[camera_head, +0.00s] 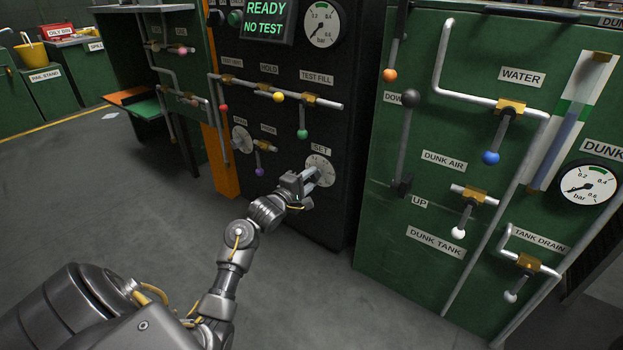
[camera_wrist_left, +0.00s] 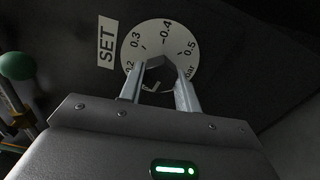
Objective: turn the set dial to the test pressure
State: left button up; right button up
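The set dial (camera_head: 321,164) is a round white dial on the black panel, under a SET label. My left gripper (camera_head: 309,178) is at the dial. Its two fingers (camera_wrist_left: 158,72) stand on either side of the knob and appear closed on it. The fingers and knob hide the dial's lower middle, and I cannot read the setting. The display (camera_head: 266,20) reads READY NO TEST. My right gripper is not in view.
A bar gauge (camera_head: 322,24) is beside the display. Coloured valve levers, including a green-knobbed one (camera_head: 302,133), hang on the panel above and left of the dial. The green dunk tank cabinet (camera_head: 400,235) stands to the right.

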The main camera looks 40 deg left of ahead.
pick_arm(q)
jog(key=shift+c, duration=1.2)
jog(key=m, duration=2.1)
jog(key=shift+m, duration=0.4)
jog(key=o, duration=1.2)
